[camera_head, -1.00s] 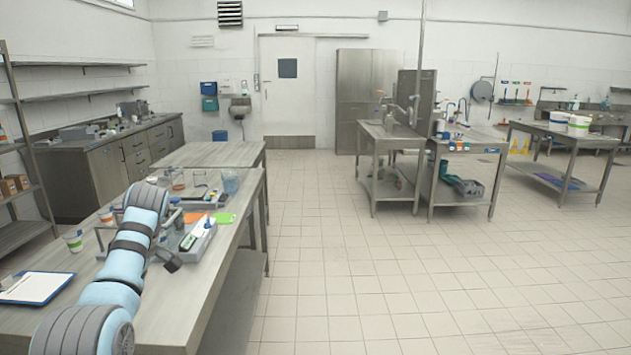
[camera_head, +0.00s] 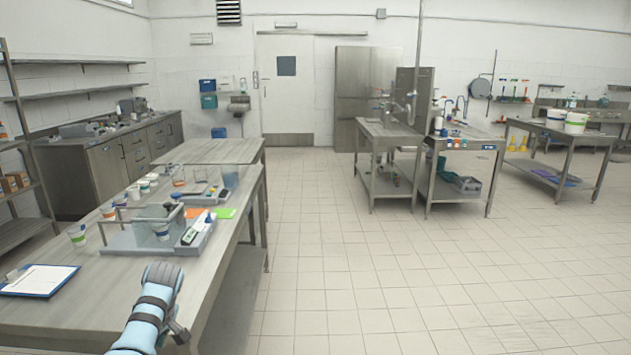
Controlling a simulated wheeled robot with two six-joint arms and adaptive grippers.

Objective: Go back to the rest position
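My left arm shows at the bottom left of the head view, a light blue and grey link with dark bands in front of the table's near edge. My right arm and gripper are out of view.
A clipboard with a blue edge (camera_head: 38,281) lies on the table's near left. The tiled floor (camera_head: 400,290) right of the table is clear. Further steel tables (camera_head: 455,148) stand beyond.

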